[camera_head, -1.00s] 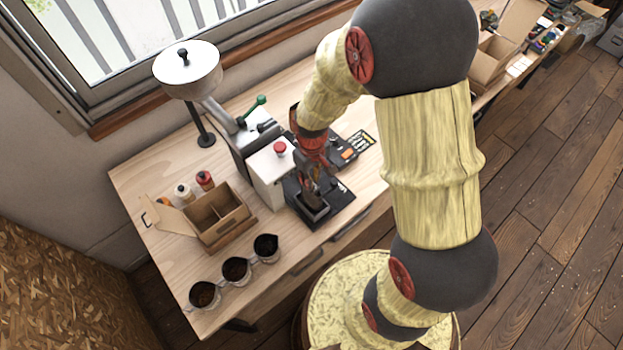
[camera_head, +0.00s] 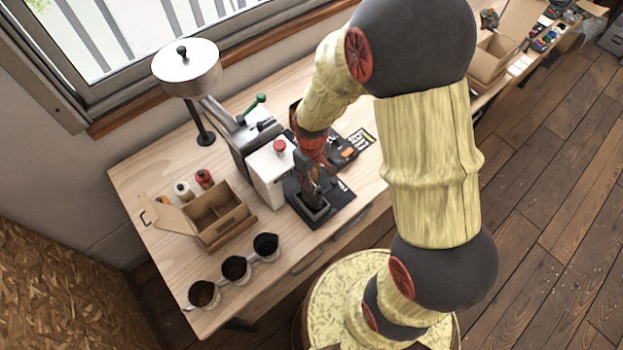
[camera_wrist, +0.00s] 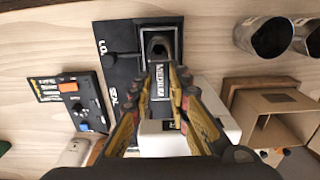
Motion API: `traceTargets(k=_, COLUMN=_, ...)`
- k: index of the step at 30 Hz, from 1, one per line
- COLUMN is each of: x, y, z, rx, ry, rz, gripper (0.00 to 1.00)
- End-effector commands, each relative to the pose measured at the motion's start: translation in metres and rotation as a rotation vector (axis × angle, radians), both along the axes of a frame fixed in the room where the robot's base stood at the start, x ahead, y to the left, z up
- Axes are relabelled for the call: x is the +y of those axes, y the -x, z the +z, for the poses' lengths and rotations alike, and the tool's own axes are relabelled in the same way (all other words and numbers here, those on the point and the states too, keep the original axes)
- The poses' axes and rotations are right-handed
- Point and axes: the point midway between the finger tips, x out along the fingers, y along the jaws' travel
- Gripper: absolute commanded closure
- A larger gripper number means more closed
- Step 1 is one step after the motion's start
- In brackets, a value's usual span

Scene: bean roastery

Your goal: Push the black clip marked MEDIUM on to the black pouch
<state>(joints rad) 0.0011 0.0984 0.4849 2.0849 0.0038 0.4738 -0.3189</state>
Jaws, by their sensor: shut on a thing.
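My gripper (camera_wrist: 169,72) points at the black holder on the bench and is shut on the black clip (camera_wrist: 158,84), whose white MEDIUM lettering shows between the fingers. The black pouch (camera_wrist: 160,42) appears as a dark open-topped shape in the square holder just beyond the fingertips. I cannot tell whether the clip touches the pouch. In the head view my gripper (camera_head: 314,180) hangs over the dark holder (camera_head: 312,210), and its fingers and wrist hide most of the clip and pouch.
A black mat (camera_wrist: 120,72) with white letters lies under the holder. A dark panel with an orange part (camera_wrist: 70,90) is beside it. The white-fronted grinder (camera_head: 268,172), a cardboard box (camera_head: 225,232) and metal cups (camera_head: 236,268) stand left in the head view.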

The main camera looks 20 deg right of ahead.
Motion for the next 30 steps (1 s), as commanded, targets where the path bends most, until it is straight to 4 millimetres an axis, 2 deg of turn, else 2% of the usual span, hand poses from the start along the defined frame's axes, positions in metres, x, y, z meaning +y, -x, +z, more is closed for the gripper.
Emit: traceTargets(k=30, x=0.0000, y=0.0001, z=-0.0090, rx=0.000, ry=0.000, rz=0.000, gripper=0.94)
